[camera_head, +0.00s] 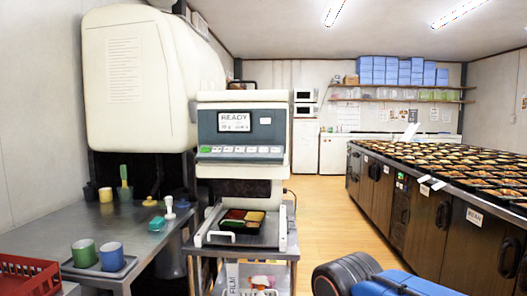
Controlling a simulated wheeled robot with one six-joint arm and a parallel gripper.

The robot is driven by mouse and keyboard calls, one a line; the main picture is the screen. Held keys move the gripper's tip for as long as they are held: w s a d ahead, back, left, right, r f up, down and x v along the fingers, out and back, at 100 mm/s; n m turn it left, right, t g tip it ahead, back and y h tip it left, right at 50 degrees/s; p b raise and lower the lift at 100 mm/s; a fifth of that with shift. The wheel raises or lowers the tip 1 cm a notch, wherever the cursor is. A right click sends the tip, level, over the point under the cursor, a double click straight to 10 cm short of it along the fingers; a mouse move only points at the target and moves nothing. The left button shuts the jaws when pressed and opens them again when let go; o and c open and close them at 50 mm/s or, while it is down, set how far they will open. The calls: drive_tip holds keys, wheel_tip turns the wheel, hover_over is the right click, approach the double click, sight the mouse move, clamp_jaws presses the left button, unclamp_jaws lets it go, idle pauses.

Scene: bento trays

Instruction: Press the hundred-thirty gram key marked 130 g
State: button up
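A cream and grey machine (241,104) stands in the middle, with a screen (235,121) that reads READY above a second, smaller line. Below the screen is a row of keys (240,149), one green at the left end and the others pale. The key labels are too small to read, so I cannot tell which one is marked 130 g. A bento tray (222,228) with red, yellow and green parts sits on the machine's lower platform. A blue and black part of my arm shows at the bottom right; my gripper's fingers are not in view.
A steel table (60,236) at left holds a green cup (84,253), a blue cup (112,257) and a red crate (28,277). At right is a long counter (425,188) covered with filled bento trays. The wooden floor (322,210) between is clear.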

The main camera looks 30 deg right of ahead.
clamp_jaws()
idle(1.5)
